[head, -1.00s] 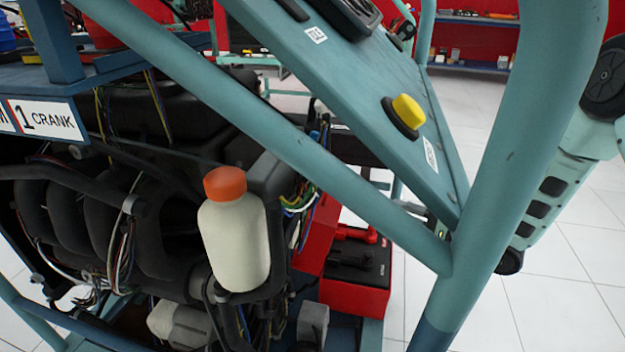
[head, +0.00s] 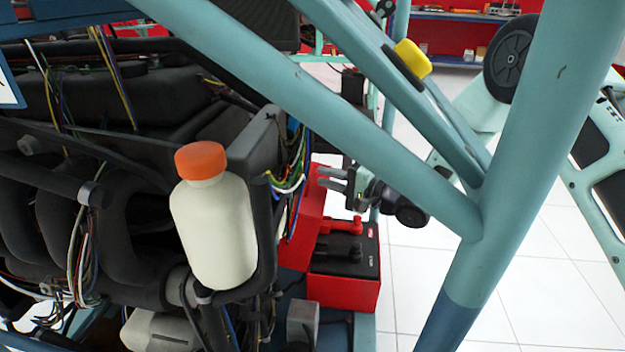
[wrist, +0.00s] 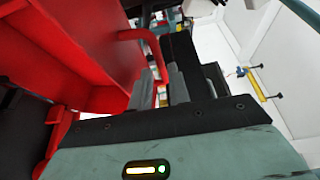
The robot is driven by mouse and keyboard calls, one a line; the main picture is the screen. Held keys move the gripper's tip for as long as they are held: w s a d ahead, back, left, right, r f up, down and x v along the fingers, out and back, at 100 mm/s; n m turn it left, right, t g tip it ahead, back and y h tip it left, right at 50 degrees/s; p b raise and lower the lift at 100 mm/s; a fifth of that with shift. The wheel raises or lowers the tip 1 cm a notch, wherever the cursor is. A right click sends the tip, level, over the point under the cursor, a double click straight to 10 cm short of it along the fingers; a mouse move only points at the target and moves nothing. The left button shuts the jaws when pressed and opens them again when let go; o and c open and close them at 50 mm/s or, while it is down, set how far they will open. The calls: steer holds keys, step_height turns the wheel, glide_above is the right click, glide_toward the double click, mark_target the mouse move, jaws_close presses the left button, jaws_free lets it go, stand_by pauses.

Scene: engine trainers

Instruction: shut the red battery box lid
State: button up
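The red battery box (head: 343,293) stands low in the head view, right of the engine. A dark battery top (head: 345,262) with a red terminal cover (head: 340,225) shows in the box. My gripper (head: 325,178) is above the box, beside the lid's upper part, with fingers pointing left. In the wrist view, a large red panel, seemingly the lid (wrist: 75,50), fills the left. The fingers (wrist: 160,85) are apart; contact with the lid cannot be told.
Teal frame tubes (head: 330,110) cross in front of and above my arm. A white bottle with an orange cap (head: 215,225), loose wires and the engine crowd the left. A yellow button (head: 412,58) sits on the sloping panel.

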mark_target(313, 171)
steer(key=shift+b+x, duration=0.55)
steer(key=shift+x, duration=1.7)
jaws_close()
